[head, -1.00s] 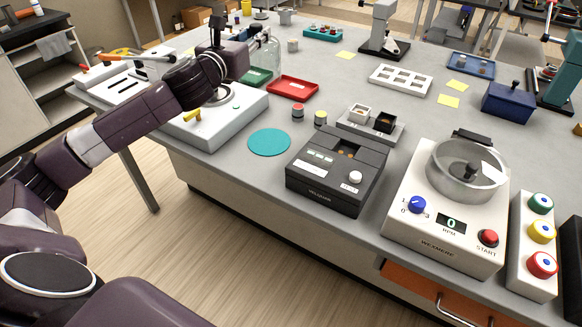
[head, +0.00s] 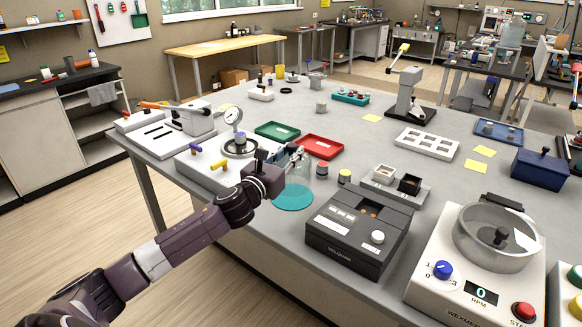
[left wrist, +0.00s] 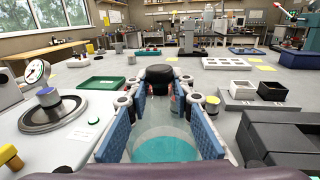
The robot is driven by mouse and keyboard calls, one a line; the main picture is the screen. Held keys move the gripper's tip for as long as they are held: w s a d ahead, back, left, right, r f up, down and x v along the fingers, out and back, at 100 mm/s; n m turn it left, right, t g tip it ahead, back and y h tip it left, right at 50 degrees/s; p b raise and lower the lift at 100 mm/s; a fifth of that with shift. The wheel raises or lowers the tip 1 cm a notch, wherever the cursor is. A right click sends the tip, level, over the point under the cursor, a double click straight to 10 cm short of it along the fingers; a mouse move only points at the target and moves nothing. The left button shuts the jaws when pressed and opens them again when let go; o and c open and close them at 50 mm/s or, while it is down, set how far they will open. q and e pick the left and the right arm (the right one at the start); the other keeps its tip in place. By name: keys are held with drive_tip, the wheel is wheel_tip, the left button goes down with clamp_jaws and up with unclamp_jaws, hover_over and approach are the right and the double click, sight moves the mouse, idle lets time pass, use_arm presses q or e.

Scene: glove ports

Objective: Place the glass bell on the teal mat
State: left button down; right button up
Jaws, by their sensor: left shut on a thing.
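The glass bell (head: 304,177) is a clear dome, faint against the table. My left gripper (head: 295,160) is shut on it, over the teal mat. In the left wrist view the glass bell (left wrist: 162,112) stands between the blue finger pads of my left gripper (left wrist: 160,104), with its dark knob beyond. The teal mat (head: 291,201) is a flat round disc near the table's front edge. It shows through the glass in the left wrist view (left wrist: 163,150). I cannot tell whether the bell's rim touches the mat. My right gripper is out of view.
A red tray (head: 320,147) and green tray (head: 277,131) lie behind the mat. A white base with a dial gauge (head: 233,117) is at left. Two small capped jars (head: 344,177) and a dark grey instrument (head: 358,228) stand close on the right.

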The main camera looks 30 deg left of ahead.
use_arm(q)
drive_tip(key=shift+f, duration=1.9)
drive_tip(key=c, duration=2.1)
unclamp_jaws()
drive_tip(key=shift+f+b, duration=0.2)
drive_tip(key=shift+b, duration=0.1)
drive_tip(key=o, duration=0.4)
drive_tip(key=shift+s+r, duration=0.1)
drive_tip(key=shift+r, duration=0.05)
drive_tip(key=shift+s+d+b, duration=0.2)
drive_tip(key=shift+s+b, duration=0.05)
drive_tip(key=shift+s, duration=1.7)
drive_tip(key=shift+s+d+b, duration=0.25)
drive_tip(key=shift+s+b, duration=0.05)
drive_tip(key=shift+s, duration=1.7)
drive_tip(key=shift+s+d+b, duration=0.2)
drive_tip(key=shift+s+b, duration=0.05)
drive_tip(key=shift+s, duration=1.7)
